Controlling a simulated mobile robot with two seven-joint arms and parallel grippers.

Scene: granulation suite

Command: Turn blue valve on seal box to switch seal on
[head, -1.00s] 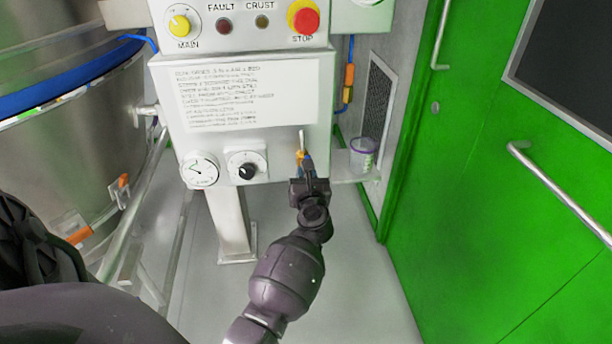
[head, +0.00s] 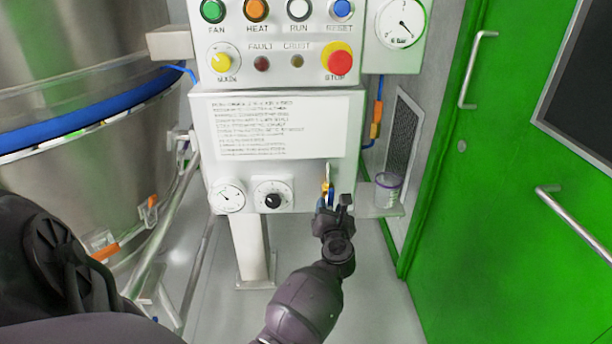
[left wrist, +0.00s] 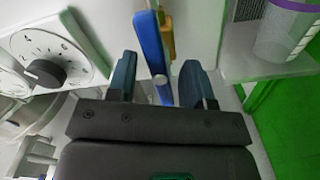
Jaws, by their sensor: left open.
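The blue valve handle (left wrist: 153,45) is a flat blue lever with brass beside it, on the lower right of the white seal box (head: 337,160). In the head view the valve (head: 330,190) is small and partly hidden by my gripper. My left gripper (head: 335,204) is at the valve. In the left wrist view my left gripper (left wrist: 160,72) is open, with one dark finger on each side of the blue lever. A gap shows between the lever and each finger. My right gripper is not in view.
A dial knob (head: 273,198) and a gauge (head: 227,196) sit left of the valve. A clear cup with a purple rim (head: 387,190) stands on a small shelf at the right. The control panel (head: 290,70) is above, a steel vessel (head: 75,110) left, a green door (head: 490,190) right.

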